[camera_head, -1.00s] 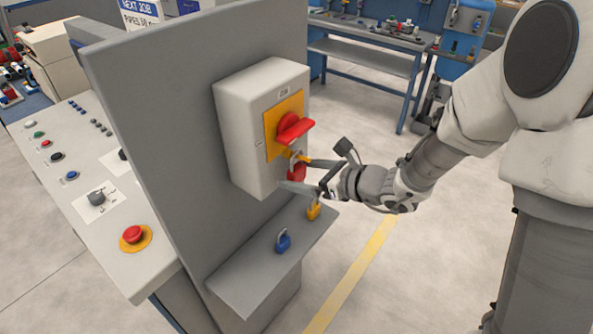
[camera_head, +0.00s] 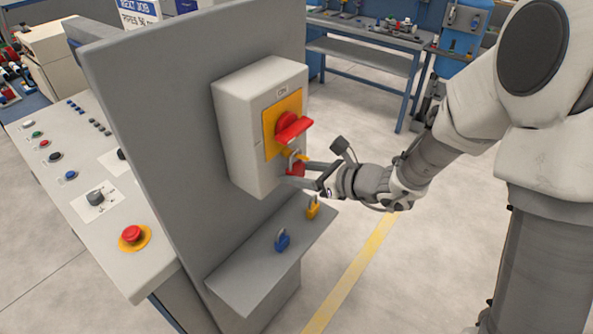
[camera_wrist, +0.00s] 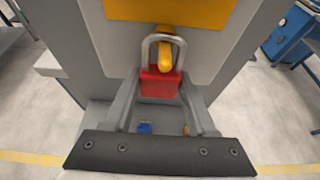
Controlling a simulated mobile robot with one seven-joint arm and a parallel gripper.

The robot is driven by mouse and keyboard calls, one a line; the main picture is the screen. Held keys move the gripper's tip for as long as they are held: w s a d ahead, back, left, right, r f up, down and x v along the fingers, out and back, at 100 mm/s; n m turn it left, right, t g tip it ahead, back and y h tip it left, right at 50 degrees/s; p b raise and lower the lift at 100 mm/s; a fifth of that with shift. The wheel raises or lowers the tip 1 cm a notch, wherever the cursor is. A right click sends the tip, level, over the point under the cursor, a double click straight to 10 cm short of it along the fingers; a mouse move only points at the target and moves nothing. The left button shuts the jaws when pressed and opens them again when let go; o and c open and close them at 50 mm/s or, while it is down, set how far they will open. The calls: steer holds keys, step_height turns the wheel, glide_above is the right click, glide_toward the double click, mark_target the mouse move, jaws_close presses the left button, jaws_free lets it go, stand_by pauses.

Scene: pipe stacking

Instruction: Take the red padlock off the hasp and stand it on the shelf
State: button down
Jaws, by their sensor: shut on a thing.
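The red padlock (camera_head: 295,169) hangs below the red switch handle on the grey switch box. In the wrist view the red padlock (camera_wrist: 161,83) is upright, its silver shackle around the yellow hasp (camera_wrist: 165,52). My gripper (camera_head: 298,172) is shut on the padlock's body, one finger on each side; the fingers (camera_wrist: 160,90) also show in the wrist view. The grey shelf (camera_head: 245,283) juts out below the box. A blue padlock (camera_head: 282,240) and a yellow padlock (camera_head: 313,208) stand on it.
The switch box (camera_head: 240,135) is fixed to an upright grey panel (camera_head: 160,120). The red handle (camera_head: 292,128) sticks out just above the padlock. The shelf's near left part is bare. A workbench (camera_head: 365,50) stands further back.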

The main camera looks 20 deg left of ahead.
steer(key=shift+r, duration=0.9)
steer(key=s+d, duration=0.3)
steer(key=d, duration=0.5)
steer(key=s+d+b, duration=0.1)
steer(key=s+d, duration=0.3)
steer(key=d, duration=0.4)
steer(key=shift+d+f, duration=0.15)
steer(key=shift+d, duration=0.2)
steer(key=shift+w+f, duration=0.1)
steer(key=shift+f, duration=0.1)
steer(key=shift+d, duration=0.1)
steer(key=s+d, duration=0.3)
steer(key=d, duration=0.3)
steer(key=shift+d, duration=0.35)
